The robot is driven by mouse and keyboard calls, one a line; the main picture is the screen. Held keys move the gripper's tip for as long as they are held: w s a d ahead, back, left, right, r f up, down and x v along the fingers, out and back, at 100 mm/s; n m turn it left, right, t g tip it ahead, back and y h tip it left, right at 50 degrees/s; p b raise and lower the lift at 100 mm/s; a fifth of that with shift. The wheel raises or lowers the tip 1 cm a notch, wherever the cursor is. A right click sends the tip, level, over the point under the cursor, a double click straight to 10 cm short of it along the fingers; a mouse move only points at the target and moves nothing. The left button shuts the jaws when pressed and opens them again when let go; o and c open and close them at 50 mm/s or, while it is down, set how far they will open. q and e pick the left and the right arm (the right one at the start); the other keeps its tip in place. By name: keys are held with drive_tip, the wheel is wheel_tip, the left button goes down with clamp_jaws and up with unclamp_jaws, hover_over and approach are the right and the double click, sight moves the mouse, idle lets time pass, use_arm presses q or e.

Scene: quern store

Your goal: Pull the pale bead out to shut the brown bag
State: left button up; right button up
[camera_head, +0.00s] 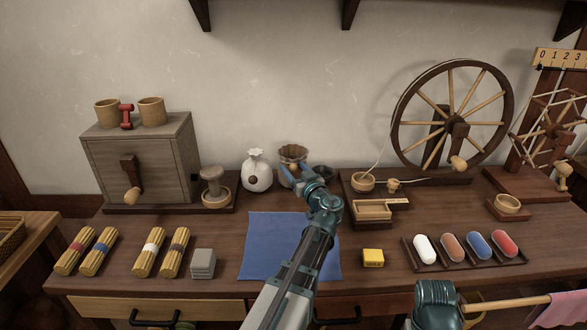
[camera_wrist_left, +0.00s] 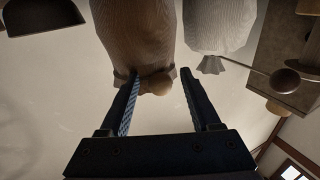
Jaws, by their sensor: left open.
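The brown bag (camera_head: 292,153) stands at the back of the table, its frilled top spread wide. My left gripper (camera_head: 299,175) is in front of it and hides its lower part. In the left wrist view, which looks upside down, the brown bag's body (camera_wrist_left: 135,30) fills the top. My left gripper (camera_wrist_left: 162,75) is open. I cannot tell whether a finger touches the bead. The bead is hidden in the head view. My right gripper is out of view.
A white bag (camera_head: 257,172) with a dark bead stands close left of the brown bag. A blue cloth (camera_head: 265,250) lies in front. A spinning wheel (camera_head: 400,130) and wooden tray (camera_head: 373,210) stand right.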

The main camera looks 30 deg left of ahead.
use_arm(q)
drive_tip(key=shift+w+a, duration=0.15)
drive_tip(key=shift+a, duration=0.05)
clamp_jaws()
idle(0.3)
idle(1.1)
